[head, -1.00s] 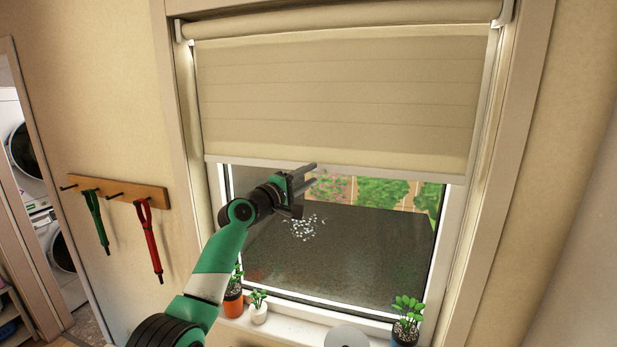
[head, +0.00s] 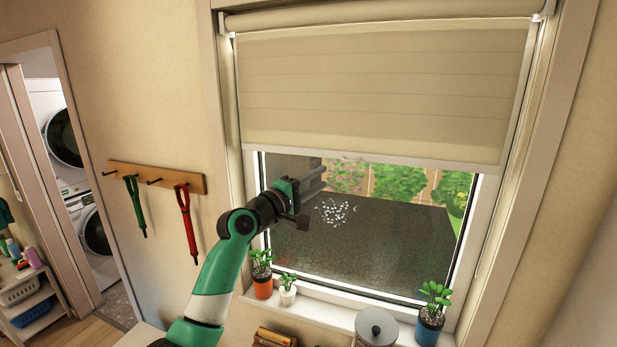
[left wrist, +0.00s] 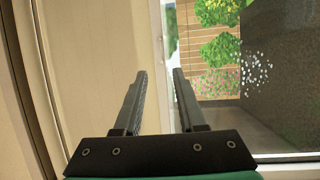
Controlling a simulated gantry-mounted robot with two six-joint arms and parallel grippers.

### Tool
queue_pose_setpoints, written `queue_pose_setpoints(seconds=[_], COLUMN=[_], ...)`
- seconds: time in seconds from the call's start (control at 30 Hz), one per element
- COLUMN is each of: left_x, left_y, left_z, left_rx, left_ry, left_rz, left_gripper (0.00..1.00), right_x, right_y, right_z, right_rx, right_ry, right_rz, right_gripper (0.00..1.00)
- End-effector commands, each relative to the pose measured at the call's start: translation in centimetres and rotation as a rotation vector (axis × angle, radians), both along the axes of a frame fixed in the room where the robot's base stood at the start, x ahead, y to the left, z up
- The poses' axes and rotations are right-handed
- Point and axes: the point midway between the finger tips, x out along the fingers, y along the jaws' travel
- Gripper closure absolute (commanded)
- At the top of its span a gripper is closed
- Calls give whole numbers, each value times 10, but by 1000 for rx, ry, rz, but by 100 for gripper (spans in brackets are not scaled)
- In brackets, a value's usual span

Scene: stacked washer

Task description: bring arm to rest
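My left arm rises from the bottom of the head view in green and white. Its left gripper (head: 312,190) is raised in front of the window, just below the hem of the roller blind (head: 385,90). In the left wrist view the two dark fingers of the left gripper (left wrist: 160,100) are apart with nothing between them. The blind's pale fabric and the window edge lie beyond them. My right gripper is in neither view.
The window sill (head: 330,312) holds potted plants, including one in an orange pot (head: 263,287) and one in a blue pot (head: 430,325). A wooden hook rack (head: 155,178) with green and red straps hangs left. Stacked washers (head: 75,180) show through the doorway.

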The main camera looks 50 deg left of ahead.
Motion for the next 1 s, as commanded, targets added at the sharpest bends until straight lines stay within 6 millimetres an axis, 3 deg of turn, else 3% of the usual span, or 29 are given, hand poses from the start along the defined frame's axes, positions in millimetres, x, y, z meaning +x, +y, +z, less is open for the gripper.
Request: queue_pose_setpoints(seconds=[0.5,0.63,0.73,0.83,0.93,1.0], left_x=[0,8,22,23,-1,-31], left_y=[-1,-21,-66,-138,-210,-254], left_z=[0,-4,-19,-8,22,48], left_rx=[1,-2,-9,40,185,344], left_ry=[0,6,20,-36,-144,-244], left_rz=[-1,-33,-100,-182,-228,-217], left_gripper=[60,60,60,60,60,60], right_x=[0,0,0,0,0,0], right_y=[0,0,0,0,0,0], right_z=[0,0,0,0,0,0], right_rx=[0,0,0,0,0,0], right_ry=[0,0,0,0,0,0], right_rz=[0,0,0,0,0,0], right_gripper=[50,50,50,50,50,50])
